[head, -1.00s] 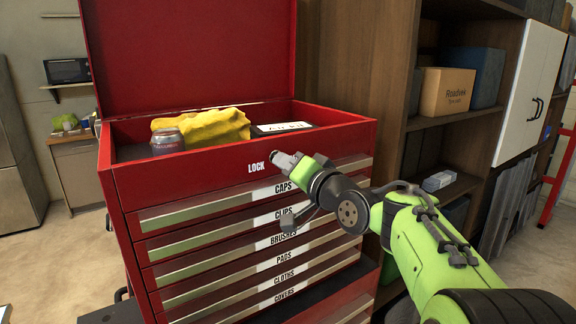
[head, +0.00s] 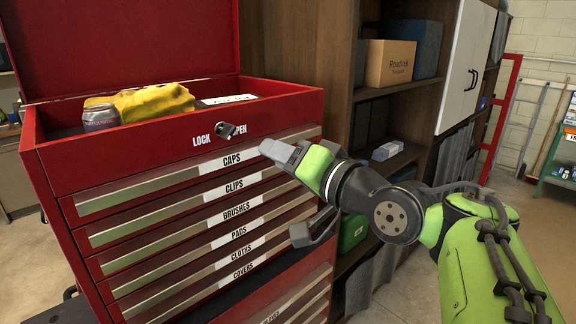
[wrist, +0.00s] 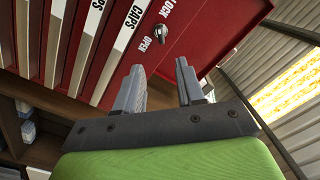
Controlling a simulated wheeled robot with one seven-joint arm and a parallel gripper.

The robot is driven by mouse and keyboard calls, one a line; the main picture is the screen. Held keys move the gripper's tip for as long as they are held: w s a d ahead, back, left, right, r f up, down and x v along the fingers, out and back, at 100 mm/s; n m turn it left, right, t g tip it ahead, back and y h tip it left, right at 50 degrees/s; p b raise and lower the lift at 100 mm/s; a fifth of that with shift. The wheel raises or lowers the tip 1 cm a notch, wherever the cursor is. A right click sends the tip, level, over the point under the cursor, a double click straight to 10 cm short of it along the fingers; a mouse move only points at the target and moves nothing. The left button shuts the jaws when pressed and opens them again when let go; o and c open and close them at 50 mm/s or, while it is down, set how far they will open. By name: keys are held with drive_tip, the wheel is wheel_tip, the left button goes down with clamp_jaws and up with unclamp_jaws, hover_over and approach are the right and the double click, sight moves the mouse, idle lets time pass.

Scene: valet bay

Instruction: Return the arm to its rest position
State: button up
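My gripper (head: 272,149) is in front of the top drawers of the red tool chest (head: 180,146), to the right of the CAPS label and below the lock. Its two fingers stand apart with nothing between them in the wrist view (wrist: 158,85). A metal key or lock knob (head: 230,130) sits in the chest's front panel between the words LOCK and OPEN. It also shows in the wrist view (wrist: 157,33), beyond the fingertips and apart from them. My green and black arm stretches in from the lower right.
The chest's lid is up. A can (head: 100,117), a yellow cloth (head: 155,102) and a white box (head: 228,99) are in its top tray. A wooden shelf unit with a cardboard box (head: 390,63) stands behind my arm. Open floor lies to the right.

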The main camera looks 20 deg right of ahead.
drive_tip(key=shift+v, duration=0.85)
drive_tip(key=s+a+f+n+g+h, duration=0.1)
drive_tip(key=s+a+f+n+g, duration=0.25)
drive_tip(key=a+f, duration=0.4)
drive_tip(key=s+d+f+n+g+h, duration=0.2)
drive_tip(key=s+f+g+h, duration=0.2)
drive_tip(key=s+f+g, duration=0.4)
drive_tip(key=s+f, duration=0.7)
drive_tip(key=f, duration=0.1)
drive_tip(key=shift+s+f+h, duration=0.3)
drive_tip(key=shift+s+f, duration=0.1)
drive_tip(key=shift+d, duration=0.15)
